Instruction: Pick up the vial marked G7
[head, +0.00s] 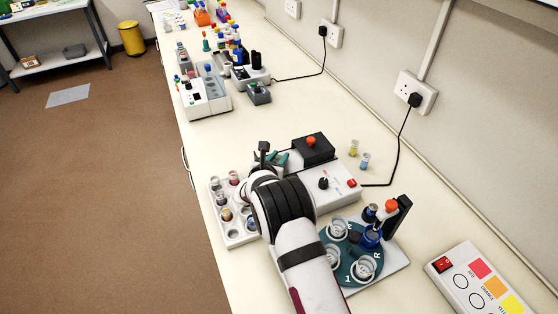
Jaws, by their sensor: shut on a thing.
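A white rack (235,240) with several small vials stands left of my arm, with its right part covered by my wrist. The vials have dark, reddish, orange-brown and pale contents or tops. Their marks are too small to read, so I cannot tell which is G7. My gripper (258,180) is just above the rack's far right side, mostly hidden behind my own wrist. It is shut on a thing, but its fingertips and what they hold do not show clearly.
A teal turntable (349,255) with white ring holders and a blue vessel stands right of my arm. A white control box (332,182) and a black box (313,149) stand behind. Two small vials (359,155) stand near the wall.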

